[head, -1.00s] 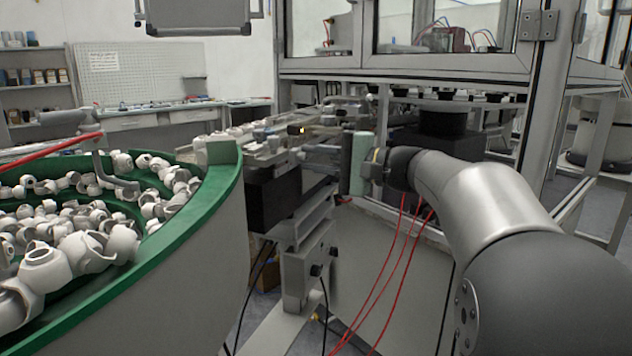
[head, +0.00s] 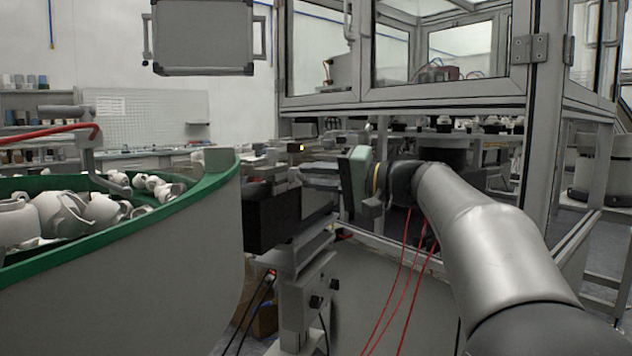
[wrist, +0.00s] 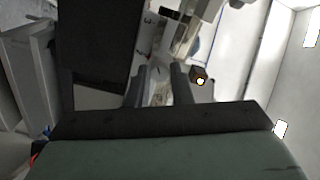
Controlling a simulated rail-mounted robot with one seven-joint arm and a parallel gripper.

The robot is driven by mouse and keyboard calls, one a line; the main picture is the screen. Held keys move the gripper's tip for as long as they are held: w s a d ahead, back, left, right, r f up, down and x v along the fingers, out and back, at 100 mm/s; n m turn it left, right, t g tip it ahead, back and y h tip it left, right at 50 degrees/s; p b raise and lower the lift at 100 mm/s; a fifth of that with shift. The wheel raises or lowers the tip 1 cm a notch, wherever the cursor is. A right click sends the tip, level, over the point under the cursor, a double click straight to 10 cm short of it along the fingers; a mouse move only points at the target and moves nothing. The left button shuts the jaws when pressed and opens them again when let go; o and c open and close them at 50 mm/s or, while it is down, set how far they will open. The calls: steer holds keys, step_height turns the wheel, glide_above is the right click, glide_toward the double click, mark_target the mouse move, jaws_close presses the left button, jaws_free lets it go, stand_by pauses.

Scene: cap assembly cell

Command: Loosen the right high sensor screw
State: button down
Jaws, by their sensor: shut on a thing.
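My gripper (wrist: 160,73) reaches into the track assembly in the wrist view, its two dark fingers pointing away from the green and black gripper body. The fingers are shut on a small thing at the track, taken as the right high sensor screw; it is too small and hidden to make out. A sensor with a glowing yellow light (wrist: 199,78) sits just right of the right finger. In the head view the sensor light (head: 298,147) shows on the track left of my gripper (head: 318,172), whose fingertips are hard to separate from the metal parts there.
A green-rimmed bowl feeder (head: 208,188) full of white caps stands at left. A black block (head: 270,215) and grey stand (head: 305,290) are below the track. A framed glass enclosure (head: 540,140) rises behind my arm. Red cables (head: 400,265) hang below my wrist.

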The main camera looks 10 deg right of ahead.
steer(key=c, duration=1.3)
jaws_free()
steer(key=p+v, duration=0.3)
steer(key=v, duration=1.4)
steer(key=shift+s+d+f, duration=0.1)
steer(key=shift+s+d, duration=0.05)
steer(key=shift+s, duration=0.05)
